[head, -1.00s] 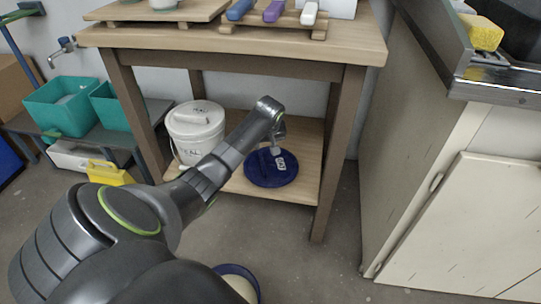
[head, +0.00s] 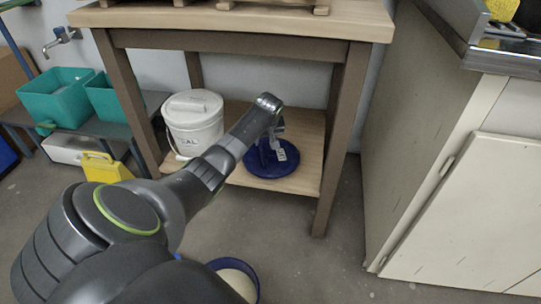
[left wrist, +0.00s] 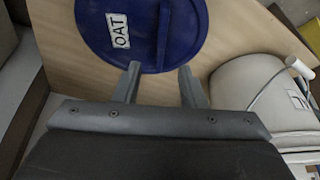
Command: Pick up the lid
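A round blue lid (head: 262,172) with a white label lies on the wooden lower shelf under the table. In the left wrist view the lid (left wrist: 100,45) fills the upper middle, its label reads "OAT", and a raised blue bar handle (left wrist: 162,30) runs across it. My left gripper (head: 275,143) is over the lid. In the left wrist view its two fingers (left wrist: 159,69) are apart, with nothing between them; the handle lies just ahead of the gap. I cannot tell whether the fingertips touch the lid. My right gripper is not in view.
A white lidded bucket (head: 193,125) stands left of the lid on the shelf (head: 300,182). A blue-rimmed bucket (head: 238,278) with pale contents is on the floor. Table legs (head: 338,150) flank the shelf. Teal bins (head: 55,95) stand left; a cabinet (head: 420,150) is right.

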